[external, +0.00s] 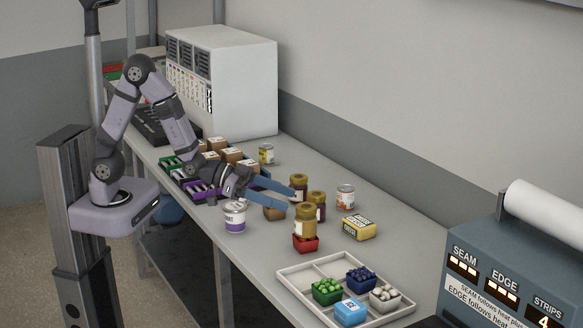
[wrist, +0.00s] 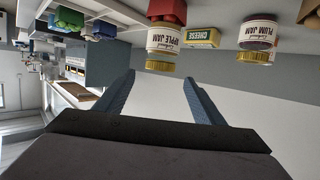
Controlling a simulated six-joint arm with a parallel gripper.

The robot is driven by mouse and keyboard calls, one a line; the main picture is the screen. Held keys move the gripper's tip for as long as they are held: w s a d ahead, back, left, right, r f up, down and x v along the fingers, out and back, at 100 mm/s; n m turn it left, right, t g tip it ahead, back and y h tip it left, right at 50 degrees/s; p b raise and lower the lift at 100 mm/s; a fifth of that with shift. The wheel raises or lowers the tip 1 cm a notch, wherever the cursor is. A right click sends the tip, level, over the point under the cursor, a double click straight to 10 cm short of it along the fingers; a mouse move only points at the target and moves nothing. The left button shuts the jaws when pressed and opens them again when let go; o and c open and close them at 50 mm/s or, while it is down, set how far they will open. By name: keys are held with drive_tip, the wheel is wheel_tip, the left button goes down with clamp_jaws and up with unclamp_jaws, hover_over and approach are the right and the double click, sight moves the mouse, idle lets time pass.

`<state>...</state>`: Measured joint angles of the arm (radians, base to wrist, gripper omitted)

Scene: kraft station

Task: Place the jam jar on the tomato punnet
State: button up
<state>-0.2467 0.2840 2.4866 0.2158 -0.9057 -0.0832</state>
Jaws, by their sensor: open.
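The jam jar (external: 305,222), amber with a gold lid, stands upright on the red tomato punnet (external: 306,244) in the external view. In the upside-down wrist view the jar (wrist: 163,42) reads "APPLE JAM", and its base meets the red punnet (wrist: 166,10). My gripper (external: 291,198) is open, its blue fingers pointing toward the jar from the left, at about lid height. In the wrist view the gripper (wrist: 160,79) has nothing between its fingertips, and the jar's lid lies just beyond them, apart from them.
Two more jars (external: 299,187) (external: 317,203) stand close behind; one reads plum jam (wrist: 256,36) in the wrist view. A cheese box (external: 358,227) and a can (external: 345,197) are to the right. A divided tray (external: 287,277) with several goods lies in front.

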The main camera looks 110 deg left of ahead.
drive_tip(key=s+d+f+g, duration=0.1)
drive_tip(key=s+f+g, duration=0.1)
drive_tip(key=s, duration=0.2)
drive_tip(key=s+d+f+g, duration=0.1)
drive_tip(key=s+f+g, duration=0.2)
drive_tip(key=s+d+f+g, duration=0.2)
drive_tip(key=s+f+g, duration=0.1)
drive_tip(key=s, duration=0.1)
drive_tip(key=shift+s+f, duration=0.15)
drive_tip(key=shift+s, duration=0.2)
drive_tip(key=s+d+g, duration=0.2)
drive_tip(key=s+g, duration=0.1)
drive_tip(key=s, duration=0.4)
drive_tip(key=s+d+g+h, duration=0.1)
drive_tip(key=s+d+g, duration=0.1)
drive_tip(key=s, duration=0.6)
drive_tip(key=shift+s+f+m+g, duration=0.25)
drive_tip(key=shift+m+g, duration=0.15)
drive_tip(key=shift+g, duration=0.4)
